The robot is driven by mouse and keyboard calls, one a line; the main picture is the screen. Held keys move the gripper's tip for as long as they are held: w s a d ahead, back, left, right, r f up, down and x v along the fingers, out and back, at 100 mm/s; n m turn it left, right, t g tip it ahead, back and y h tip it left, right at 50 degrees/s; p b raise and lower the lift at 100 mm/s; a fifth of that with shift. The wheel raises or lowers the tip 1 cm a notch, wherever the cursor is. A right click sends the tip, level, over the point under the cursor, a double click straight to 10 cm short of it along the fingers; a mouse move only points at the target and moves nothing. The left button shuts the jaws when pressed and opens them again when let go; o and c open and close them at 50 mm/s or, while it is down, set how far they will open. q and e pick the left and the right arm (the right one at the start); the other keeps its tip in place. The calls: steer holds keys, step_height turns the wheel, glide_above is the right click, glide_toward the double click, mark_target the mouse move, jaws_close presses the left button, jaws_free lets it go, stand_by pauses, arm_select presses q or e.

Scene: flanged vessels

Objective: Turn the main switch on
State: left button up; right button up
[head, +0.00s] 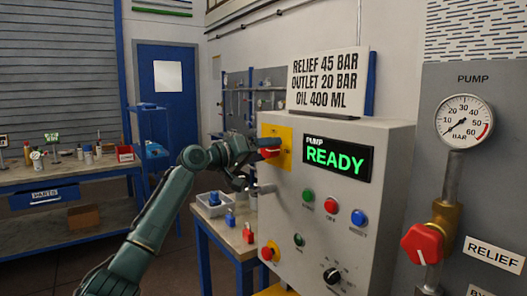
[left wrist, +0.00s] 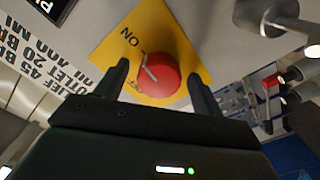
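The main switch is a red rotary knob (head: 270,153) on a yellow plate (head: 284,140) at the upper left of the grey control box. My left gripper (head: 260,148) is at the knob and partly covers it in the head view. In the left wrist view the knob (left wrist: 158,76) lies between the two spread fingers of my left gripper (left wrist: 158,84), with a visible gap on either side. The plate carries an ON label and a partly hidden OFF label. The knob's white mark is too blurred to read its setting. My right gripper is not in view.
The box front (head: 330,205) has a PUMP display (head: 337,159) reading READY, several coloured buttons, a black selector (head: 332,275) and a lower red knob (head: 269,252). A metal lever (head: 263,189) sticks out below the main switch. A gauge (head: 464,121) and red valve (head: 422,243) stand right.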

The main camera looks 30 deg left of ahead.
arm_select(q)
steer(key=shift+s, duration=0.1)
steer(key=shift+s+a, duration=0.2)
steer(key=shift+s, duration=0.05)
steer(key=b+v, duration=0.3)
steer(key=v, duration=0.9)
steer(key=shift+s, duration=0.2)
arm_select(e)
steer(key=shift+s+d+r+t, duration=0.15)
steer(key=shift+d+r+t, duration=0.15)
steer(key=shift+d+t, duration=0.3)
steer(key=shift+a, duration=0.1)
